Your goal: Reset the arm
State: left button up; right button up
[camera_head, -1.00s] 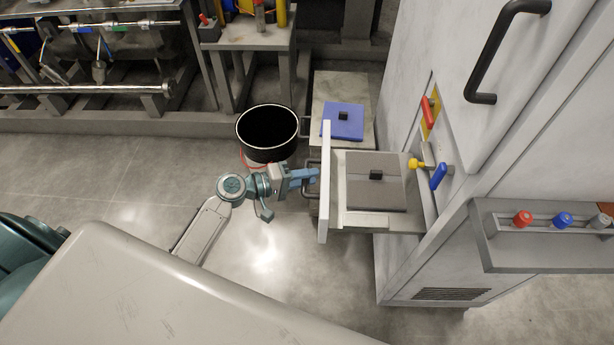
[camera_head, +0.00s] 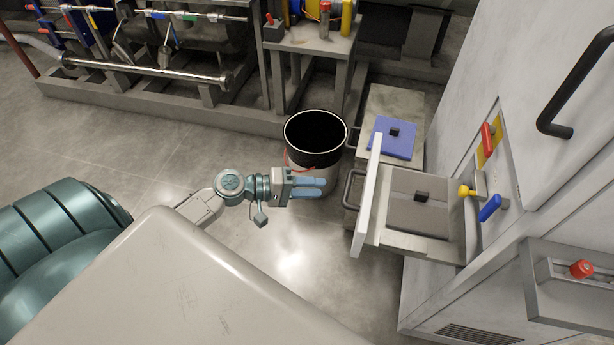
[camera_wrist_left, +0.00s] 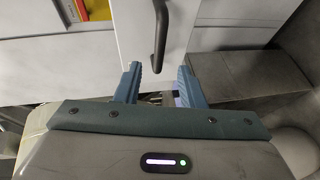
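My left arm reaches in from the left in the head view. Its left gripper (camera_head: 324,187) has blue fingers that are apart, with nothing between them. It also shows open in the left wrist view (camera_wrist_left: 159,68). The pulled-out drawer (camera_head: 367,205) of the white cabinet is to its right, with a clear gap between the fingertips and the dark drawer handle (camera_head: 350,188). In the wrist view that handle (camera_wrist_left: 160,35) stands ahead, beyond the fingertips. A grey lidded block (camera_head: 419,208) with a black knob lies in the drawer. My right gripper is not in view.
A black-rimmed bin (camera_head: 314,138) stands just behind my left gripper. A blue lid (camera_head: 392,138) lies on a low grey stand behind the drawer. The white cabinet (camera_head: 520,100) fills the right side. Open floor (camera_head: 290,255) lies in front of the gripper.

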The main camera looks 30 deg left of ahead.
pick_arm(q)
jog(key=shift+s+a+r, duration=0.15)
jog(key=shift+s+a, duration=0.3)
jog(key=shift+a, duration=0.05)
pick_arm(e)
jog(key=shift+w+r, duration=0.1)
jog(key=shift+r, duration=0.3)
